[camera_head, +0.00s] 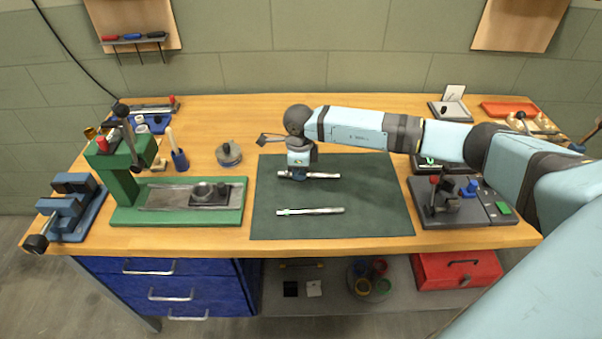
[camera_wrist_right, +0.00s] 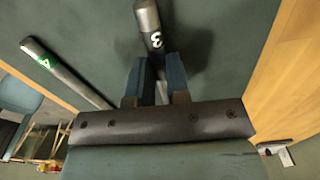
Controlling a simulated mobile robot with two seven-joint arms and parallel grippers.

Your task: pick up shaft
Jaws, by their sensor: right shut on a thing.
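Two silver shafts are at the dark green mat (camera_head: 375,205). One shaft (camera_head: 325,175) is at the mat's upper part, under my right gripper (camera_head: 297,177). In the right wrist view this shaft (camera_wrist_right: 149,25) bears a "3" and runs between the fingers of my right gripper (camera_wrist_right: 158,75), which is shut on it. Whether it touches the mat I cannot tell. My left gripper is not in view.
A green press (camera_head: 125,180) with a long base stands left of the mat. A round grey part (camera_head: 229,154) lies between them. A dark fixture board (camera_head: 460,205) is to the right. The mat's front and right parts are clear.

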